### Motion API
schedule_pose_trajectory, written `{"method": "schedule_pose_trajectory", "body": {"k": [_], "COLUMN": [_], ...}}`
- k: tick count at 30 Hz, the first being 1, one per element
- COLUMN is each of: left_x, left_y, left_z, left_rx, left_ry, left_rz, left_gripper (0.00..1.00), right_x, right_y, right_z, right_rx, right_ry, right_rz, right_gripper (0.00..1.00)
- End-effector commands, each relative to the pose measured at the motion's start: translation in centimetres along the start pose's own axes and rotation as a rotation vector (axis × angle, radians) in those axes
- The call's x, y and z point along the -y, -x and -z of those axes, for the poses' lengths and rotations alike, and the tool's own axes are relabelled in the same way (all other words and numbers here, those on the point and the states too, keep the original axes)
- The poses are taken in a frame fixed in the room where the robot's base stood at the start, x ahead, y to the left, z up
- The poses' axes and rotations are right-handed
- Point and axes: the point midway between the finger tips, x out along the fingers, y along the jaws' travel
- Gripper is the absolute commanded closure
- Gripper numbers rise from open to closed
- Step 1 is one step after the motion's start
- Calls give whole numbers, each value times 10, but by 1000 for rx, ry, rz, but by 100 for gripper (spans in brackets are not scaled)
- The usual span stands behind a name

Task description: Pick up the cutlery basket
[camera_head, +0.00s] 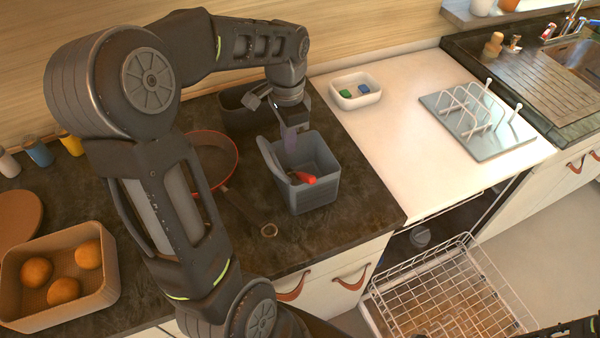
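The grey cutlery basket (318,196) stands on the dark countertop near its right end. A red-handled item (303,178) shows in its opening. A raised grey flap or handle stands at the basket's left side. My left gripper (290,138) points down at the back left of the basket's opening, its fingertips close to the rim. Whether its fingers touch the basket, or are open or shut, I cannot tell. My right gripper is not in view; only a dark piece, perhaps of my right arm, shows at the bottom right corner.
A dark container (238,112) and a red-rimmed pan (212,158) stand left of the basket. A white counter (400,150) holds a small white tray (356,101) and a plate rack (478,118). A pulled-out dishwasher rack (450,300) lies below. A bread basket (60,312) is at left.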

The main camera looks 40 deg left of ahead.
Motion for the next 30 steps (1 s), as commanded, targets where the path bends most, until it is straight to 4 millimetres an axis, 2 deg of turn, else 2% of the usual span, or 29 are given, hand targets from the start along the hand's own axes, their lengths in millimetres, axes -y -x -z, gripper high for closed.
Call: {"method": "schedule_pose_trajectory", "body": {"k": [17, 23, 30], "left_x": [1, 1, 0], "left_y": [6, 33, 80], "left_z": [1, 1, 1], "left_rx": [-3, -4, -4], "left_ry": [0, 1, 0], "left_rz": [2, 3, 3], "left_gripper": [100, 100, 100], "right_x": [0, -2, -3], "right_y": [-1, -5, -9], "right_z": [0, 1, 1], "right_rx": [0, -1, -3], "right_ry": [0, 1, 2], "right_rz": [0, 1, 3], "right_gripper": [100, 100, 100]}}
